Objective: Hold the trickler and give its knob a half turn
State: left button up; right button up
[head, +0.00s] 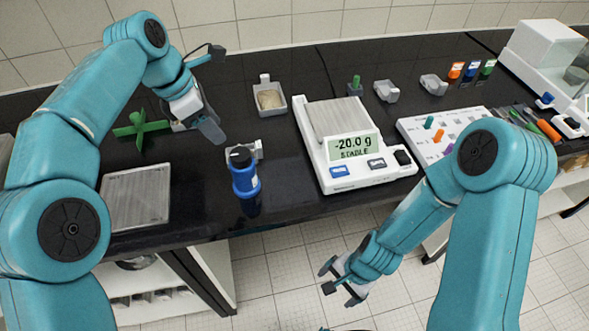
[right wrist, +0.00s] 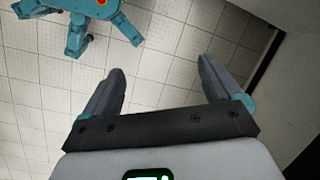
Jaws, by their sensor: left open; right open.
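The trickler appears to be the blue cylinder (head: 245,180) with a dark knob (head: 240,156) on top, upright near the bench's front edge, left of the scale. A small grey block (head: 258,150) is just behind it. My left gripper (head: 202,128) is open, above the bench to the left of and behind the trickler, apart from it. My right gripper (head: 340,284) is open and empty, low in front of the bench over the floor. The right wrist view shows its two spread fingers (right wrist: 160,85) with only floor tiles between them.
The scale (head: 360,172) reads -20.0 g, STABLE. A green cross-shaped thing (head: 141,130) stands near my left gripper; a metal plate (head: 137,198) lies at front left. A tray (head: 270,108) of pale material is behind. A pegged white board (head: 443,130) lies right of the scale.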

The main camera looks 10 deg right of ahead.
jog(key=w+d+r+m+t+y, duration=0.1)
jog(key=w+d+r+m+t, duration=0.15)
jog(key=r+m, duration=0.45)
jog(key=w+d+r+m+t+y, duration=0.15)
jog(key=w+r+m, duration=0.35)
jog(key=m, duration=0.5)
jog(key=n+t+y, duration=0.3)
jog(key=t+y, duration=0.1)
jog(key=y, duration=0.1)
send_near(244, 173)
jog(key=w+a+f, duration=0.2)
jog(key=w, duration=0.1)
jog(key=w+a+f, duration=0.2)
jog(key=a+f, duration=0.1)
jog(key=w+a+f, duration=0.2)
jog(key=w, duration=0.1)
jog(key=shift+w+a+f, duration=0.2)
jog(key=shift+w+f, duration=0.05)
jog(key=shift+w, duration=0.1)
pick_arm(q)
jog(key=shift+s+d+r, duration=0.15)
jog(key=shift+s+r, duration=0.05)
jog(key=shift+s, duration=0.1)
jog(key=shift+s, duration=0.1)
pick_arm(e)
jog(key=shift+s+r, duration=0.1)
